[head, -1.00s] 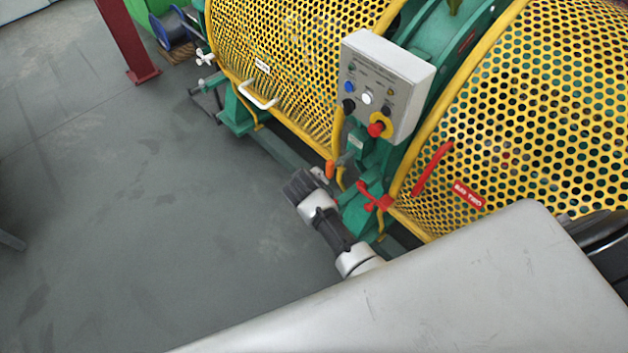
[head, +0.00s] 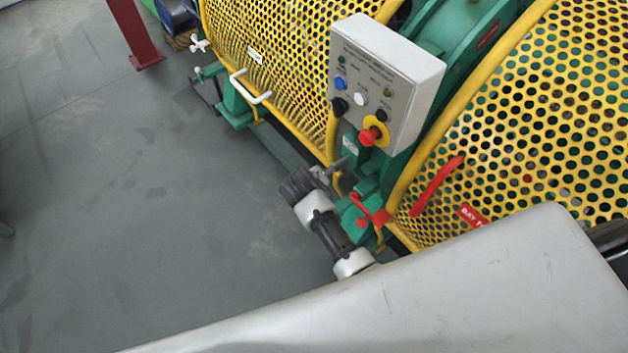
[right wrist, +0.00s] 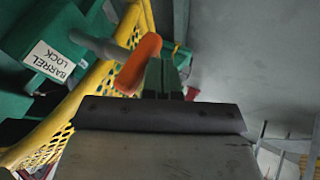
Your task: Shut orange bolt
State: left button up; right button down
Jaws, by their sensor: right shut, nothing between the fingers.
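The orange bolt handle (right wrist: 139,65) shows in the right wrist view as an orange grip on a grey rod, beside a green block with a white "BARREL LOCK" label (right wrist: 48,61). It stands tilted just beyond my right gripper's broad grey body. In the head view I see a grey rod near the bolt's place, but I cannot make out the orange grip. My right gripper (head: 319,173) is small there, at the end of my arm beside the green frame, shut and empty. Whether it touches the handle I cannot tell. My left gripper is not in view.
A grey control box (head: 388,83) with a red emergency button (head: 368,138) hangs above the arm. Yellow perforated guards (head: 290,60) stand on both sides. A red lever (head: 372,211) and a red handle (head: 436,186) are to the right. Grey floor (head: 130,200) is clear at left.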

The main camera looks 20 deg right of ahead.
aim_at(329, 170)
jog(key=d, duration=0.1)
jog(key=w+d+p, duration=0.1)
jog(key=d, duration=0.1)
jog(key=d+p, duration=0.1)
jog(key=shift+w+d+r, duration=0.2)
jog(key=shift+w+d, duration=0.15)
jog(key=shift+d, duration=0.05)
jog(key=shift+w+d+f, duration=0.1)
jog(key=shift+w+d, duration=0.05)
jog(key=shift+d, duration=0.15)
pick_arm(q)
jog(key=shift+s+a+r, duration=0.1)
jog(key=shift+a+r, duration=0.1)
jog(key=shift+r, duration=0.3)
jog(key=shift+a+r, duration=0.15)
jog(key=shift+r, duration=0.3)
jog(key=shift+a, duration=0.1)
